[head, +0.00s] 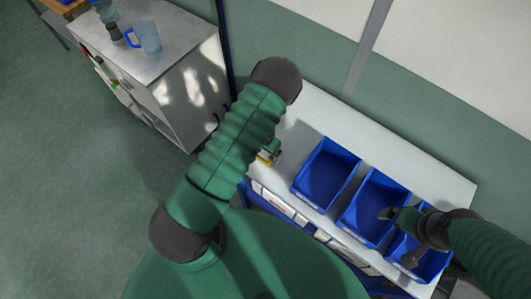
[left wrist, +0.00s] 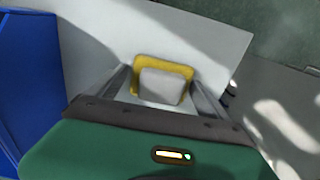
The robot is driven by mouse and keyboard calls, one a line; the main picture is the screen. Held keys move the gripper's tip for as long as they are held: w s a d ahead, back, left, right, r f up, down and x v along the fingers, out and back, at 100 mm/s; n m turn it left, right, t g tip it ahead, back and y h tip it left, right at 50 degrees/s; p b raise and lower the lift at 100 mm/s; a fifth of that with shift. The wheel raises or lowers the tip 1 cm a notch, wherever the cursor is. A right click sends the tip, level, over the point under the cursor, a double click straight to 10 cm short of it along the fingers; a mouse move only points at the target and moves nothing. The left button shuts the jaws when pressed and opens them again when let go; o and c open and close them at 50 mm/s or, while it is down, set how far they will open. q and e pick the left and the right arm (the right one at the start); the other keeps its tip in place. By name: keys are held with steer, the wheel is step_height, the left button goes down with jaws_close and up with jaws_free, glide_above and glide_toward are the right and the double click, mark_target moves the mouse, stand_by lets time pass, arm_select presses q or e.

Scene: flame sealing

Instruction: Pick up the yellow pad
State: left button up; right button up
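The yellow pad (left wrist: 163,60) shows in the left wrist view, with a pale grey block-like part covering its middle. In the head view only a small yellow bit (head: 265,158) shows beside my left arm, at the left end of the white table. My left gripper (left wrist: 161,82) is at the pad, with its fingers spread apart, one on either side. I cannot tell whether the fingers touch it. In the head view my left arm hides most of this gripper. My right gripper (head: 392,214) is over the blue bins at the right; its opening is too small to judge.
Blue bins (head: 327,172) stand in a row on the white table (head: 318,122), right of the pad. A grey-topped cabinet (head: 172,62) with a blue-handled jug (head: 148,36) is at the upper left. A wall lies behind the table.

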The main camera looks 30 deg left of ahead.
arm_select(q)
steer(key=shift+a, duration=0.15)
steer(key=c, duration=1.2)
steer(key=shift+o, duration=0.2)
steer(key=shift+r, duration=0.15)
